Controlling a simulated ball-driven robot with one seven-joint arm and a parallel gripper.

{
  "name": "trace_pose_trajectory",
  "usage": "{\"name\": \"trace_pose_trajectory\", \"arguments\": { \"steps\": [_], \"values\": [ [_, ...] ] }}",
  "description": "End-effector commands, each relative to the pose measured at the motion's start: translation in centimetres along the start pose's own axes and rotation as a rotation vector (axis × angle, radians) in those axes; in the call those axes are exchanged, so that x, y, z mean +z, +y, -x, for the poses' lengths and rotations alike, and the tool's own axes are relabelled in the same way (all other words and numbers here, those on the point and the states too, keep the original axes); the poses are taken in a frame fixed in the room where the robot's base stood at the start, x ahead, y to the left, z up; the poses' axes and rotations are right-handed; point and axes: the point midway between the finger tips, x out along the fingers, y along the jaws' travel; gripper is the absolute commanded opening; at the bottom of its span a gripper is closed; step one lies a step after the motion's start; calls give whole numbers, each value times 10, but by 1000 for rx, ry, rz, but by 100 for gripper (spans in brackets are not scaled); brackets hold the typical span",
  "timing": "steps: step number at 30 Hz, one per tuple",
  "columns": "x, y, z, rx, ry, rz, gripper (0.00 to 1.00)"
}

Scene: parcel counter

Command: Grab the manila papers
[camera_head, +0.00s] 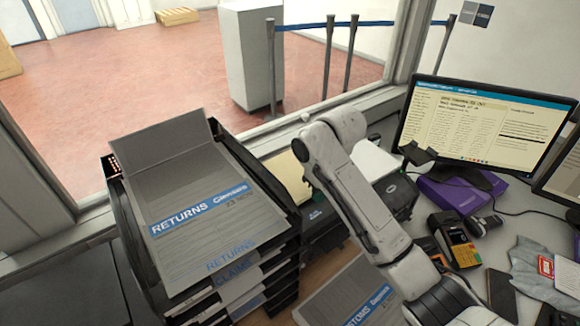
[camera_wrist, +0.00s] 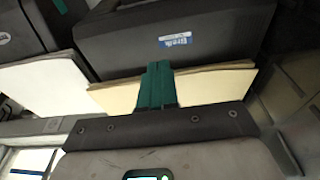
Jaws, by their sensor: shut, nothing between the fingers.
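The manila papers (camera_wrist: 215,82) show in the wrist view as a pale yellow stack with several layered edges, in front of a dark machine. My gripper (camera_wrist: 157,70) has its green fingers together, empty, across the middle of the stack in the picture. The papers show on both sides of the fingers. I cannot tell whether the fingers touch them. In the head view, part of the manila papers (camera_head: 289,176) shows between the black trays and my white arm.
A dark printer-like machine (camera_wrist: 180,35) stands right behind the papers. White paper (camera_wrist: 45,80) lies to their left in the wrist view. Stacked black trays (camera_head: 262,180) with grey forms stand left of my arm. A monitor (camera_head: 490,120) and a card terminal (camera_head: 455,240) are at right.

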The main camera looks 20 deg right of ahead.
Motion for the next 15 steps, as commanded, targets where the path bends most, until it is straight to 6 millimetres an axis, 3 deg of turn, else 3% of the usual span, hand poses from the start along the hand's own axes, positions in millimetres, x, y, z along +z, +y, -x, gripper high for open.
{"name": "trace_pose_trajectory", "arguments": {
  "steps": [15],
  "values": [
    [-75, 0, -11, 2, 0, 1, 0]
  ]
}}
